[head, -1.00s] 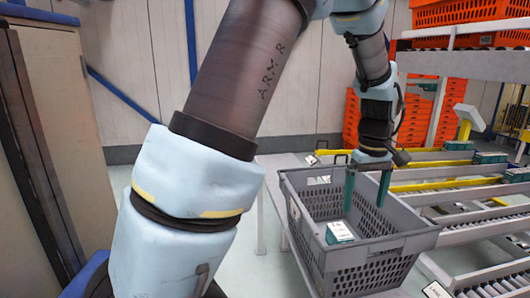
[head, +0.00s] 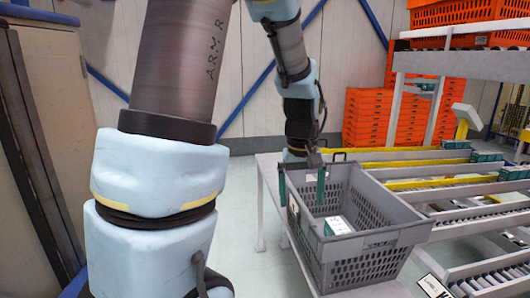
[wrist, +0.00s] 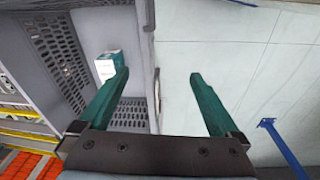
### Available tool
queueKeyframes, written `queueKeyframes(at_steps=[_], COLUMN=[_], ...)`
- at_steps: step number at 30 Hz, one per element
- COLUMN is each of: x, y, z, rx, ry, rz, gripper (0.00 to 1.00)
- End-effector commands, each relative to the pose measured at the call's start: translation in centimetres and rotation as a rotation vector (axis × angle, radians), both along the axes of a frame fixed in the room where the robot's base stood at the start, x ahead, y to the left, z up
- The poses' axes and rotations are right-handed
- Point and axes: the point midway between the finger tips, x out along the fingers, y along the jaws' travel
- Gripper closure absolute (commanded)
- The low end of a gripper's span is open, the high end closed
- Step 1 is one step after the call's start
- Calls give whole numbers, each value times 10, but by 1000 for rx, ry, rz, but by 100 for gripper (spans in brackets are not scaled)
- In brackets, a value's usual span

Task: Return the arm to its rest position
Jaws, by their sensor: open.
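My gripper (head: 301,203) has two green fingers, spread apart with nothing between them. It points down at the far left edge of the grey crate (head: 378,243) in the head view. In the wrist view, my gripper (wrist: 159,76) straddles the crate's wall (wrist: 140,45), one finger over the inside and the other over the floor outside. My arm (head: 170,75) reaches up and across to the gripper. A small white and green box (head: 337,225) lies in the crate, apart from the fingers; it also shows in the wrist view (wrist: 106,66).
The crate stands on a grey table (head: 266,170). Roller conveyors with yellow rails (head: 425,183) run to its right. Orange totes (head: 385,118) are stacked behind, and more sit on a raised shelf. A beige cabinet (head: 45,110) stands at the left. Floor left of the table is clear.

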Motion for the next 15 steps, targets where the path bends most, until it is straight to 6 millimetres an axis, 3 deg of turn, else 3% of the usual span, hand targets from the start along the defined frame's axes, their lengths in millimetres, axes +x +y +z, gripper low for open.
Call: queueKeyframes(at_steps=[1,6,15], x=[-2,-14,-45], y=[23,83,151], z=[0,-4,-10], rx=[-2,9,48], ry=[-14,-69,-141], rz=[-4,-65,-146], gripper=[2,2,2])
